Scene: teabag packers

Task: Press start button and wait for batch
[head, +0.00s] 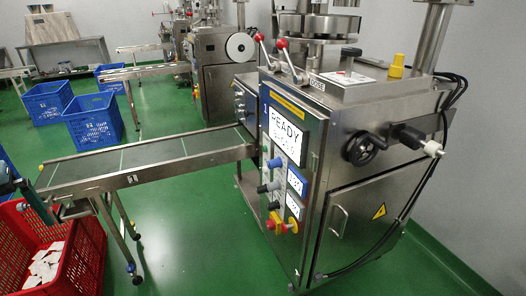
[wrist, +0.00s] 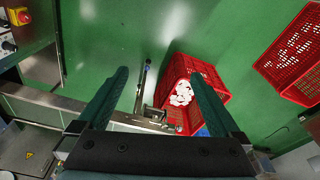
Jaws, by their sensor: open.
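The packing machine (head: 350,130) stands at the centre right. Its screen (head: 286,134) reads READY. Below the screen, the control panel carries a small green button (head: 266,149), blue and dark knobs, and a red-and-yellow stop knob (head: 275,222). The button labels are too small to read. My gripper (head: 36,205) shows at the left edge of the head view, by the conveyor's outer end and far from the panel. In the wrist view my gripper (wrist: 158,74) has its dark green fingers wide apart with nothing between them.
A conveyor (head: 140,160) runs left from the machine. A red crate (head: 92,245) holding white packets stands below its outer end. Another red crate (wrist: 296,82) shows in the wrist view. Blue crates (head: 93,124) stand behind the conveyor. Green floor before the machine is clear.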

